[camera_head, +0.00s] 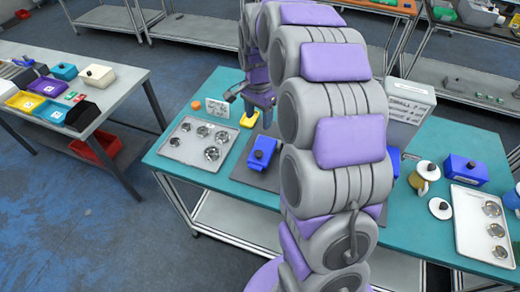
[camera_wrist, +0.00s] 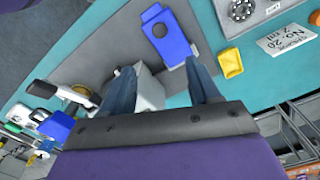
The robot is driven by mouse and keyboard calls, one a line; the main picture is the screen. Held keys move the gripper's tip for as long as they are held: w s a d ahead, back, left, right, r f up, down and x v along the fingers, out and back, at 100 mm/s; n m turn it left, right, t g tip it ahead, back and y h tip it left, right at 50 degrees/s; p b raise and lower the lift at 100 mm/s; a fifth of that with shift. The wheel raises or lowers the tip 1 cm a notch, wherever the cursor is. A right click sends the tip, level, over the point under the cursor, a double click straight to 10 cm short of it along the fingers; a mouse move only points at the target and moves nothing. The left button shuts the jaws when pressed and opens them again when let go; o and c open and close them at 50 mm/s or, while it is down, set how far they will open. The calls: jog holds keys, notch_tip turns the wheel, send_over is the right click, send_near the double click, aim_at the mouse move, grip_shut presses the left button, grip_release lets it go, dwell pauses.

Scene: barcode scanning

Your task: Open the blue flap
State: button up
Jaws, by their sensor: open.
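A blue piece with a dark round spot (camera_wrist: 166,38) lies on the grey mat at the top of the wrist view. In the head view it looks like the blue block with a dark knob (camera_head: 262,151) on the dark mat. I cannot tell for sure whether its top is the flap. My gripper (camera_wrist: 158,68) is open, with its two fingers apart and no object held. The blue piece is beyond the fingertips, nearer the right one. A pale box (camera_wrist: 150,93) shows between the fingers, below them at table level. In the head view my arm hides the middle of the table.
A yellow block (camera_wrist: 230,63), a small sign (camera_head: 217,108) and a tray of metal parts (camera_head: 201,142) lie on the teal table's left. A mug (camera_head: 425,174), a blue box (camera_head: 464,170) and another tray (camera_head: 468,228) stand on the right.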

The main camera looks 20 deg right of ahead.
aim_at(259, 153)
notch_tip(259, 153, down, 16)
jog(key=shift+f+b, duration=0.2)
jog(key=shift+b, duration=0.75)
jog(key=shift+c, duration=0.2)
grip_shut()
